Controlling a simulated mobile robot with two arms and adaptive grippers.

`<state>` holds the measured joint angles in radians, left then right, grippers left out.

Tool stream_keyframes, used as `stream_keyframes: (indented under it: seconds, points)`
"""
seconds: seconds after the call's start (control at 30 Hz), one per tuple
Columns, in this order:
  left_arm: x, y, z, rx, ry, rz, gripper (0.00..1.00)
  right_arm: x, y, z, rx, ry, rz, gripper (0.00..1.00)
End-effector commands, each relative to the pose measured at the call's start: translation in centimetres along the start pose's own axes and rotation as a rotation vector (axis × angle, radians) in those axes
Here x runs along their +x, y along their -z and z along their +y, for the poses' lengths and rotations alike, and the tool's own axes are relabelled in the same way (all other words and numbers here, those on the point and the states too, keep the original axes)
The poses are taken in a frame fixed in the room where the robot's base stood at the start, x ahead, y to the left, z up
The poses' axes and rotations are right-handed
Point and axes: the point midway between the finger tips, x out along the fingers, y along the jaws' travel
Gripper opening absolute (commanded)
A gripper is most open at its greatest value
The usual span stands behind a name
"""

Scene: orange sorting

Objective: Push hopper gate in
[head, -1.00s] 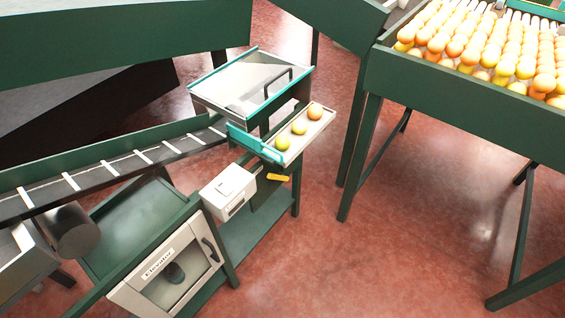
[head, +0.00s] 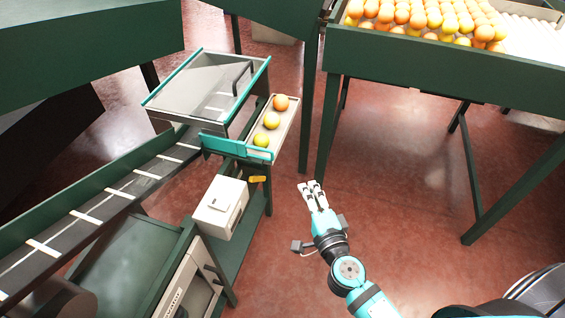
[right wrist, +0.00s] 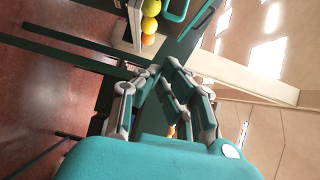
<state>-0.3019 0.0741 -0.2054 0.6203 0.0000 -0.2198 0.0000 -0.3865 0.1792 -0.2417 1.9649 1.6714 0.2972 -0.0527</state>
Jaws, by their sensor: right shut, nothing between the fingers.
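The hopper (head: 205,85) is a grey bin with teal rims and a dark handle, left of centre in the head view. A teal plate (head: 237,147), which looks like its gate, stands at its lower front corner, at the near end of a narrow tray (head: 288,128) with three fruits. My left gripper is not in view.
A conveyor (head: 110,205) runs up to the hopper from the lower left. A white box (head: 221,207) stands on the green stand below the tray. A large green table (head: 440,70) with many oranges is at upper right, its legs beyond my right gripper.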

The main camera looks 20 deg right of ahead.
Motion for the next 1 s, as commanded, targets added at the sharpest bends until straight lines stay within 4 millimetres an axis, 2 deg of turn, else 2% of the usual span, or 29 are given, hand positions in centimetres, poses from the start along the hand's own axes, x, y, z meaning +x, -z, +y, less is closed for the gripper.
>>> stream_keyframes:
  seconds: [0.17, 0.37, 0.4, 0.63, 1.0]
  points:
    - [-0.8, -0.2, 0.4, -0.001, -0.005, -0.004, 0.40, 4.0, 0.0, -0.3, 0.000, 0.004, 0.000, 0.00]
    - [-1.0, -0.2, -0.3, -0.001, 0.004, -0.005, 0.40, 8.1, 0.0, -0.2, 0.000, 0.003, 0.000, 0.00]
    - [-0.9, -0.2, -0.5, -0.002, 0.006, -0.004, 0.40, 8.6, -0.6, 0.0, 0.003, 0.001, -0.001, 0.00]
    - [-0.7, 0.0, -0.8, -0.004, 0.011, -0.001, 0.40, 10.4, -2.5, 0.1, 0.000, 0.000, -0.001, 0.00]
    - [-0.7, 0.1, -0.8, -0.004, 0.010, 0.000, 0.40, 10.7, -2.9, 0.0, -0.001, 0.000, -0.001, 0.00]
